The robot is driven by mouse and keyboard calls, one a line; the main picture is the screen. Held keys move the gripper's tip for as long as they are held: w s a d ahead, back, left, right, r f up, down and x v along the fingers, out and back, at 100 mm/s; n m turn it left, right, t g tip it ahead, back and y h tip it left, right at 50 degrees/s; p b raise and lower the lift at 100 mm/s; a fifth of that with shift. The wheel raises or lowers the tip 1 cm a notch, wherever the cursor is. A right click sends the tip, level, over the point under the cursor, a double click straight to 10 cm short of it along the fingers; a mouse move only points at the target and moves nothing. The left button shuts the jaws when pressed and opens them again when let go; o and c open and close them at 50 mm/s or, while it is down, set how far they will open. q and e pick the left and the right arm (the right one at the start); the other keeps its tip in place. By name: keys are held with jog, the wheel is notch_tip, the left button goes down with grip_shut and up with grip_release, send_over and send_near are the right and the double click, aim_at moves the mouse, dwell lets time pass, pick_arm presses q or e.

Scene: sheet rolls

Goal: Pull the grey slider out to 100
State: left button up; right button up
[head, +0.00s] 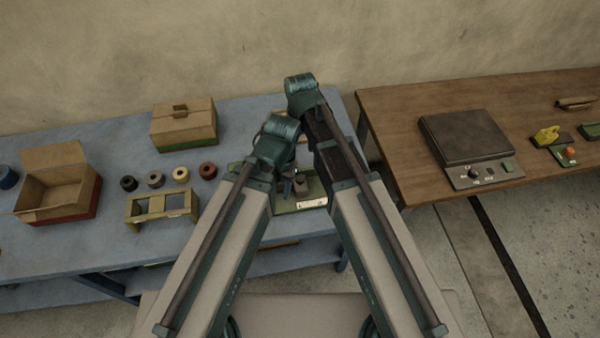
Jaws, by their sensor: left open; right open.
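A green base (285,206) with a pale label strip (312,204) lies at the right end of the blue table. A small grey-brown block (301,187) stands on it and looks like the slider; the marks on the strip are too small to read. My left gripper (288,174) is open, pointing down over the base close to the block. Its fingertips are mostly hidden, so I cannot tell whether it touches the block. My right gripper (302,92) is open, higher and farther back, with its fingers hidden. My arms cover part of the base.
On the blue table (105,245) are an open box (58,190), a closed box (184,125), several rolls (181,174) and a wooden rack (160,207). A wooden table (400,165) with a dark-plated device (467,137) stands at right, across a gap.

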aim_at(301, 177)
notch_tip(301, 177, down, 14)
jog(key=b, duration=1.3)
jog(key=shift+b, duration=0.35)
jog(key=shift+r, duration=0.1)
jog(key=shift+c, duration=0.2)
grip_shut()
jog(key=shift+d, duration=0.1)
